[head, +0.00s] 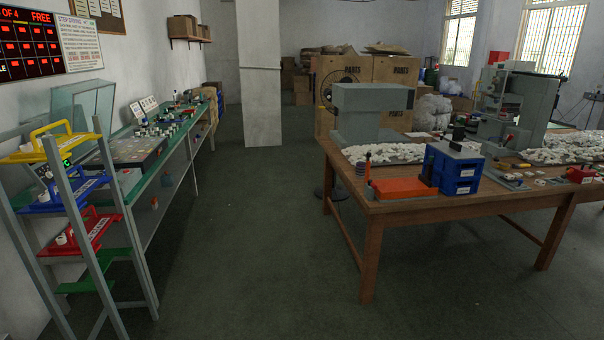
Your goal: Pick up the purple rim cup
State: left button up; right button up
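I cannot make out a purple rim cup anywhere in the head view. Small white cup-like pieces sit on the yellow tray (52,147), the blue tray (65,192) and the red tray (82,233) of the rack at the left; their rim colours are too small to tell. More small pieces stand on the long green bench (175,142) along the left wall, also too small to tell apart. Neither of my grippers is in view.
A grey metal rack (108,222) stands close at the left. A wooden table (440,205) on the right holds a grey machine (371,112), blue bins (456,173), an orange block (404,188) and white pieces. Dark floor (245,235) between is clear, with a pillar (261,75) behind.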

aim_at(361, 170)
jog(key=i+z, duration=0.4)
jog(key=i, duration=0.15)
jog(key=i+z, duration=0.45)
jog(key=i, duration=0.15)
jog(key=i+z, duration=0.3)
jog(key=i, duration=1)
jog(key=i+l+u, duration=0.45)
jog(key=i, duration=0.25)
jog(key=i+l+u, duration=0.45)
jog(key=i+l, duration=0.15)
